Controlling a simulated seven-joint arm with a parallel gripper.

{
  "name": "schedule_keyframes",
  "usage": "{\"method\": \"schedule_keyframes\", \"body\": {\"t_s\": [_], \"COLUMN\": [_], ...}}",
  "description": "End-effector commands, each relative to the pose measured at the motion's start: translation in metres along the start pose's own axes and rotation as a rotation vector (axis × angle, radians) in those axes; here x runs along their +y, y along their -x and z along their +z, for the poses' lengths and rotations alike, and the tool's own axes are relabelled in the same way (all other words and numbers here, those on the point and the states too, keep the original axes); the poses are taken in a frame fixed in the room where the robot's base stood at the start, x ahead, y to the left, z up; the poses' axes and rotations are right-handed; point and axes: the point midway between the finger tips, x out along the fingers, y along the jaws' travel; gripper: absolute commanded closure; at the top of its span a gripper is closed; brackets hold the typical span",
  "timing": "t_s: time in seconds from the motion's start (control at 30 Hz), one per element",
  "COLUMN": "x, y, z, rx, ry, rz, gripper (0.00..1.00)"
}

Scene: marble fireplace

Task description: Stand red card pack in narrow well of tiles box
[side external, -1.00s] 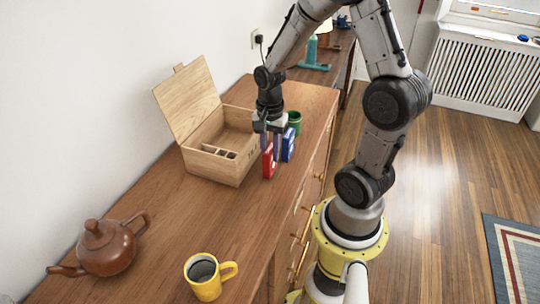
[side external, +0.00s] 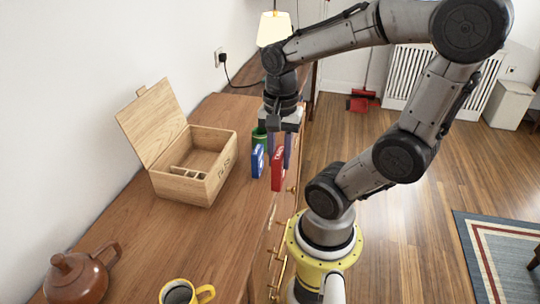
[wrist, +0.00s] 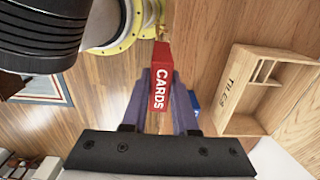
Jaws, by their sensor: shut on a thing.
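The red card pack (side external: 278,168), lettered CARDS, is upright between the fingers of my gripper (side external: 281,150). In the wrist view the red pack (wrist: 161,78) is pinched between both fingers (wrist: 162,95). It appears raised, near the front edge of the dresser, to the right of the blue pack (side external: 257,161). The wooden tiles box (side external: 195,190) stands left of my gripper with its lid open. It has a large compartment and small divided wells (side external: 184,172) along its near side. In the wrist view the box (wrist: 240,88) lies to the right, lettered TILES.
A brown teapot (side external: 80,278) and a yellow mug (side external: 180,292) stand at the near end of the dresser (side external: 185,235). The surface between them and the box is clear.

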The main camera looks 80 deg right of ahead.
Motion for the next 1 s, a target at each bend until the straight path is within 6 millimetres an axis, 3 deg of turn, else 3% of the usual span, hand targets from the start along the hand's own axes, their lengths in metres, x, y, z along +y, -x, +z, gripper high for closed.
{"method": "schedule_keyframes", "body": {"t_s": [0.17,0.33,0.5,0.8,1.0], "x": [-0.029,-0.086,-0.146,-0.242,-0.272], "y": [0.026,0.053,0.065,0.051,0.024], "z": [-0.014,-0.032,-0.042,-0.042,-0.031], "rx": [0.001,0.0,0.0,0.0,0.0], "ry": [-0.05,-0.076,-0.076,-0.035,0.01], "rz": [-0.001,0.001,0.002,0.003,0.002], "gripper": [1.0,1.0,1.0,1.0,1.0]}}
